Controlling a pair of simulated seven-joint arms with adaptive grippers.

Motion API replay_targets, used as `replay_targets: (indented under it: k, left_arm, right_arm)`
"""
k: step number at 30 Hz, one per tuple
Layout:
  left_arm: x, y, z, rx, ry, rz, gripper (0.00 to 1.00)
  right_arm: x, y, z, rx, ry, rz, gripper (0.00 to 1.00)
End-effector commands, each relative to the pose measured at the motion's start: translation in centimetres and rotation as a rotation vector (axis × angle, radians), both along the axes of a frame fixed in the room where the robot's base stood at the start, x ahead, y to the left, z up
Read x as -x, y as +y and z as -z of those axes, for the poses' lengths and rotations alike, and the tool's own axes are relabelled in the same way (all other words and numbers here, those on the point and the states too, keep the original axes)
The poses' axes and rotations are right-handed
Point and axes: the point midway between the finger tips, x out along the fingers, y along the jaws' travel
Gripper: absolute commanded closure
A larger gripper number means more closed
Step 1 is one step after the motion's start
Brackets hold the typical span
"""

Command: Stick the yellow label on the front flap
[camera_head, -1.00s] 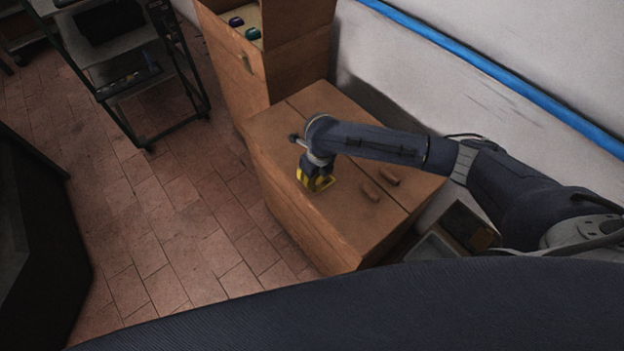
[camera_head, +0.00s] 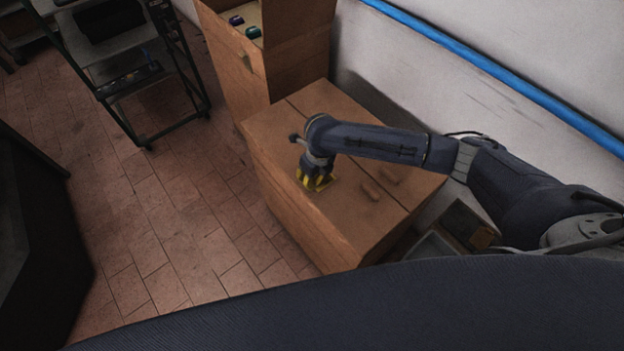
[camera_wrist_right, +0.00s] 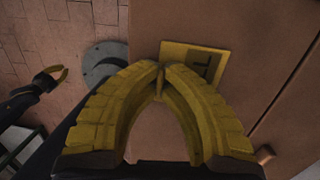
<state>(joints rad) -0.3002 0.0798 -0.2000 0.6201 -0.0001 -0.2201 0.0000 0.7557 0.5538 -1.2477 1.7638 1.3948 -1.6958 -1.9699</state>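The brown box (camera_head: 350,230) has a top split by a straight seam into two flaps. The yellow label (camera_wrist_right: 222,62), with dark marks, appears to lie flat on the flap on the floor side; a sliver of it shows in the head view (camera_head: 326,187). My right gripper (camera_head: 318,187) points down at this flap. In the right wrist view its yellow fingers (camera_wrist_right: 160,80) meet at the tips, at the label's near left edge. I cannot tell whether they pinch the label. My left gripper (camera_wrist_right: 62,74) shows small at the left there; its finger gap is unclear.
A taller open box (camera_head: 232,65) with small coloured items stands behind. A dark shelf cart (camera_head: 125,75) is at the upper left. A wall runs along the right; tiled floor lies left.

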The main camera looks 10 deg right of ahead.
Motion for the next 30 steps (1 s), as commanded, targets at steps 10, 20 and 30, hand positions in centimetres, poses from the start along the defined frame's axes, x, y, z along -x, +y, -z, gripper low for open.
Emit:
replay_targets:
  k: [10,20,30]
  left_arm:
    - [-0.02,0.00,0.00,0.000,0.000,0.000,1.00]
    - [-0.02,0.00,0.00,0.000,0.000,0.000,1.00]
    - [-0.03,0.01,0.00,0.000,0.000,0.000,1.00]
  right_arm:
    - [0.08,-0.13,0.14,0.003,0.002,0.001,0.78]
    - [0.03,-0.16,0.12,0.004,0.001,0.001,0.62]
    - [0.03,-0.20,0.15,0.004,0.002,0.001,0.42]
